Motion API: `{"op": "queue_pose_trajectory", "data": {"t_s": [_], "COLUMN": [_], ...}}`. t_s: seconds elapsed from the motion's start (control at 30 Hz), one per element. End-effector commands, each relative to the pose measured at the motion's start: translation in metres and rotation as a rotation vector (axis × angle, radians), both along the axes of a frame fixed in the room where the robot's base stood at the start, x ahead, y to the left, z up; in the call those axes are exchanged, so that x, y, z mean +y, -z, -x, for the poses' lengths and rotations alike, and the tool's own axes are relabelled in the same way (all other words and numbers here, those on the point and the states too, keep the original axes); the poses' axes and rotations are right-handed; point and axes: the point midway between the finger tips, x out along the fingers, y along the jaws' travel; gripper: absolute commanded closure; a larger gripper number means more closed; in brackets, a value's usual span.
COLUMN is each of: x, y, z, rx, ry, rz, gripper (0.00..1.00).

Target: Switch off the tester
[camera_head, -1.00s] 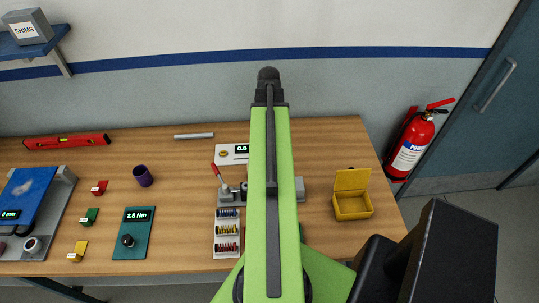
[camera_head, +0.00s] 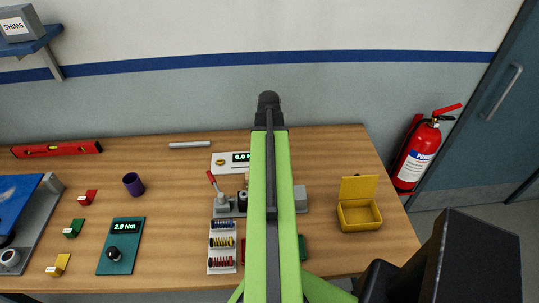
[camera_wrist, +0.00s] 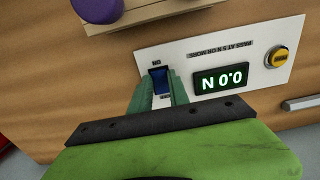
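The tester panel (camera_head: 229,169) is a white plate at the back of the bench, partly hidden by my arm in the head view. In the wrist view the panel (camera_wrist: 226,59) appears upside down. It carries a lit display (camera_wrist: 220,80) reading 0.0 N, a yellow button (camera_wrist: 277,58) and a blue rocker switch (camera_wrist: 159,80) with "ON" printed at its far edge. My gripper (camera_wrist: 160,88) has its two green fingers apart, one on each side of the switch, with nothing held. I cannot tell whether the fingertips touch the panel. The head view hides the gripper behind the arm.
A red-handled clamp fixture (camera_head: 225,203) stands just in front of the panel. A rack of coloured pieces (camera_head: 222,247) and an open yellow box (camera_head: 359,213) are nearer. A grey rod (camera_head: 190,145) lies behind left. A fire extinguisher (camera_head: 417,153) hangs at the right.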

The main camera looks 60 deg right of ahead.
Motion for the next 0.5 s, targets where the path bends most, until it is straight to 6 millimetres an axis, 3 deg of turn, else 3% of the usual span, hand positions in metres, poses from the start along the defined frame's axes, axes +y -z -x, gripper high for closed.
{"op": "queue_pose_trajectory", "data": {"t_s": [0.5], "x": [-0.005], "y": [0.0004], "z": [-0.0056], "rx": [0.07], "ry": [-0.001], "rz": [-0.101], "gripper": [1.0]}}
